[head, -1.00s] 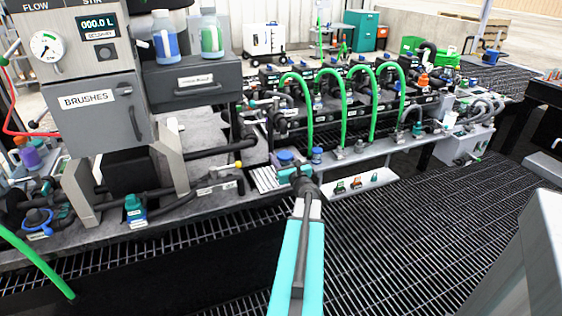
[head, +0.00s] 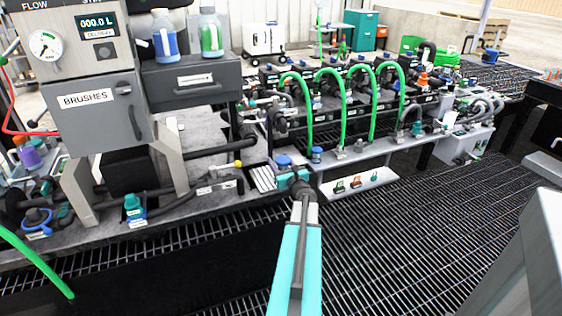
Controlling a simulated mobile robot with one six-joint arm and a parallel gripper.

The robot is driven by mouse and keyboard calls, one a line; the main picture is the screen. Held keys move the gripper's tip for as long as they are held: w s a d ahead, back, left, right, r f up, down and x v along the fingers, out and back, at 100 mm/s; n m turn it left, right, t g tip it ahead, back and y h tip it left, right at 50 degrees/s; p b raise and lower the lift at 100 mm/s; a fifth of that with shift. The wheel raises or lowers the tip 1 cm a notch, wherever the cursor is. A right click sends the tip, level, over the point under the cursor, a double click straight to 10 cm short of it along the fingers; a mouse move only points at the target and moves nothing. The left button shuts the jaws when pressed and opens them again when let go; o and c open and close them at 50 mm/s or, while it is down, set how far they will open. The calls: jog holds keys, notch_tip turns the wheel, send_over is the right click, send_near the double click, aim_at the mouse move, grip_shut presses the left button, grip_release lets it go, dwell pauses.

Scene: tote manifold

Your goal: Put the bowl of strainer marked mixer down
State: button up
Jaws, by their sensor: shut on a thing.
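My gripper (head: 292,178) is at the front edge of the bench, left of the picture's middle, seen from behind. It is shut on a small blue-topped piece (head: 284,160), which I take to be the strainer bowl and which shows just beyond the teal jaws. The jaws hide most of it. I cannot tell whether it touches the shelf below. A similar blue-topped piece (head: 316,154) stands apart, just to the right. No mark reading mixer is legible. Teal-and-blue fittings on the lower pipe at left (head: 134,209) may be strainers, but I cannot tell.
A white ridged tray (head: 262,178) lies just left of my gripper. Arched green hoses (head: 340,95) rise behind it on the right. A white ledge with small coloured parts (head: 358,187) is at right. A grey cabinet marked BRUSHES (head: 95,110) stands left. Dark grating (head: 410,240) is clear in front.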

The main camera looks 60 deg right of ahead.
jog(key=shift+f, duration=0.15)
jog(key=o, duration=1.1)
jog(key=shift+o, duration=0.2)
jog(key=shift+r, duration=0.25)
jog(key=v, duration=1.2)
jog(key=shift+b, duration=0.3)
jog(key=shift+f, duration=0.1)
